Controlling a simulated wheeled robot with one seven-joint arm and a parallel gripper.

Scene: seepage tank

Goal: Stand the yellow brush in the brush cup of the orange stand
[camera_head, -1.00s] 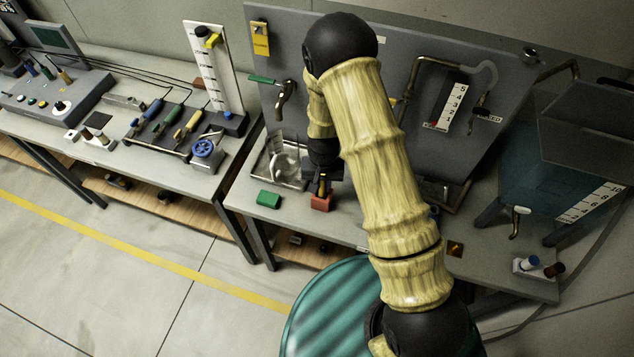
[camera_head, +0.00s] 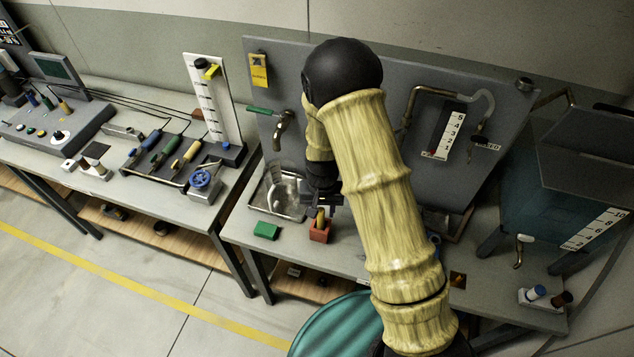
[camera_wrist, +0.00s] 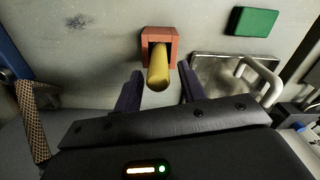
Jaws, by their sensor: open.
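The orange stand (camera_head: 320,234) is a small square red-orange block on the bench, in front of the upright grey panel. In the wrist view the stand (camera_wrist: 152,35) shows its open cup. The yellow brush (camera_head: 321,217) stands in that cup, its rounded yellow end pointing up toward my gripper; its lower part is hidden inside. My gripper (camera_head: 321,203) is just above the stand. In the wrist view the two dark fingers of my gripper (camera_wrist: 160,82) are spread on either side of the yellow end (camera_wrist: 158,72), with gaps at both sides.
A green block (camera_head: 266,231) lies left of the stand. A clear-sided metal tray (camera_head: 272,207) with a bent tube is behind it. A teal tank (camera_head: 560,190) stands at the right. The left bench holds a rack of coloured-handled tools (camera_head: 170,152) and a blue valve wheel (camera_head: 204,177).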

